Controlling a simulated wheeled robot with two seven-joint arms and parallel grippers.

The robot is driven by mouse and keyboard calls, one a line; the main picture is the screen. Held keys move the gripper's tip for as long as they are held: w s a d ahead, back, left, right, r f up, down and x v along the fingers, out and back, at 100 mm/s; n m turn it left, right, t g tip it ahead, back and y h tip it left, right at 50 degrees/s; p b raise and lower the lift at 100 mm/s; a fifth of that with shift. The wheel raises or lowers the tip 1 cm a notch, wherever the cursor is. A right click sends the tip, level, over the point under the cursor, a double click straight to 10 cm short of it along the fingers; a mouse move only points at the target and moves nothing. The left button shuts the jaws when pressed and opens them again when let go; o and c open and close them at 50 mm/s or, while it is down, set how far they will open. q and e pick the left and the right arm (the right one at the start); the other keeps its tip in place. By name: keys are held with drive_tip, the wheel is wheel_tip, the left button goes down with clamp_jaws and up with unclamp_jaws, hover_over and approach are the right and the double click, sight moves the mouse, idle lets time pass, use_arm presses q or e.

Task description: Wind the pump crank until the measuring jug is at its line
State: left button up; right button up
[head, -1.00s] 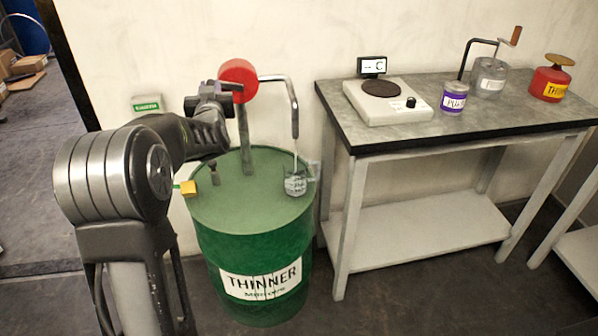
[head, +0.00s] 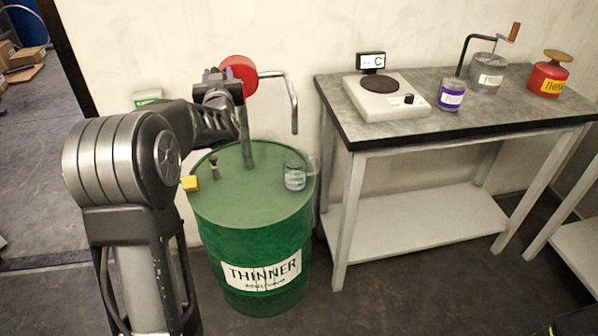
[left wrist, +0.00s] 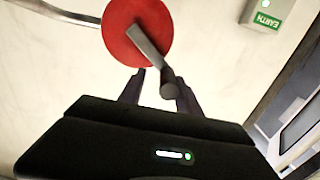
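The pump's red disc (head: 238,75) stands on a grey post above the green thinner drum (head: 250,204), and its bent spout (head: 294,105) ends over the drum top. The clear measuring jug (head: 295,177) stands on the drum below the spout, with some liquid; its line is too small to read. No stream falls from the spout. My left gripper (head: 222,80) is in front of the disc. In the left wrist view, the crank arm (left wrist: 150,47) runs to a round handle (left wrist: 169,89) between my left gripper's (left wrist: 160,90) spread fingers, with gaps beside it. My right gripper is not visible.
A yellow tag or clip (head: 189,183) is at the drum's left rim. To the right, a bench (head: 430,127) carries a white hotplate-like device (head: 387,104), a purple-labelled tin (head: 451,95), a grey pot with a cranked rod (head: 487,75) and a red can (head: 548,78).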

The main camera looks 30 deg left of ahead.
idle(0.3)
use_arm(q)
drive_tip(key=shift+s+a+f+b, duration=0.25)
drive_tip(key=shift+s+a+b, duration=0.1)
drive_tip(key=shift+a+b, duration=0.15)
drive_tip(key=shift+c, duration=0.5)
clamp_jaws()
drive_tip(key=shift+r, duration=0.2)
